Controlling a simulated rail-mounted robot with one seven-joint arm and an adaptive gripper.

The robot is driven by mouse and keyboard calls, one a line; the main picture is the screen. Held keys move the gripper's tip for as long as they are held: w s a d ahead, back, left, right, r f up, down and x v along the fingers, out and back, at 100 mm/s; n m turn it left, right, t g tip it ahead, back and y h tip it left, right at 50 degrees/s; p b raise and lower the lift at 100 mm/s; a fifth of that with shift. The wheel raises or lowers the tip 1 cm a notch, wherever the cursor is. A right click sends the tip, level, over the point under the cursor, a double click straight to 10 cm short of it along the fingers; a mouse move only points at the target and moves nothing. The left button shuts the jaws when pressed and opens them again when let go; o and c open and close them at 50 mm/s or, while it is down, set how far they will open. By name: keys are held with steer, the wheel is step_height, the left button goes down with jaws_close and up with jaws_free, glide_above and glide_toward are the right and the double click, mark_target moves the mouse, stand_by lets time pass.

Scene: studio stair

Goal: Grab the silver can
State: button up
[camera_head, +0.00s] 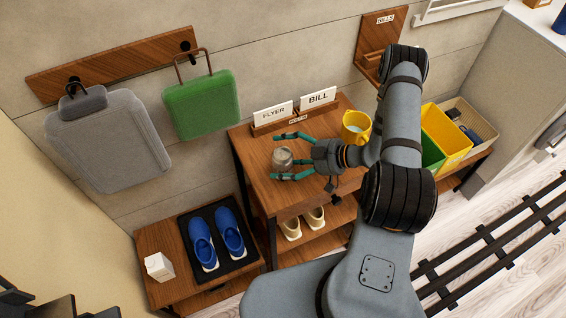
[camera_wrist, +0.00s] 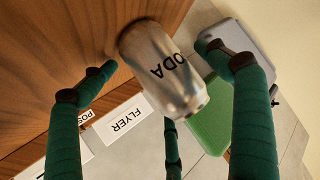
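The silver can (camera_head: 282,159) stands on the wooden table (camera_head: 262,186), near its left side. In the wrist view the silver can (camera_wrist: 165,68) shows dark letters reading "ODA". My gripper (camera_head: 291,157) has green fingers spread on both sides of the can. In the wrist view my gripper (camera_wrist: 153,60) has one finger at the left and one at the right of the can, with a third green part below it. A gap shows between the can and the right fingertip. The left fingertip is close to the can; I cannot tell whether it touches.
FLYER (camera_head: 273,113) and BILL (camera_head: 318,97) signs stand in a holder behind the can. A yellow mug (camera_head: 355,126) is to the right, near my arm. A yellow bin (camera_head: 446,136) is farther right. Blue shoes (camera_head: 202,240) and a white box (camera_head: 159,267) are on the lower bench.

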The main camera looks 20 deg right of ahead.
steer(key=c, duration=0.9)
steer(key=shift+c, duration=0.2)
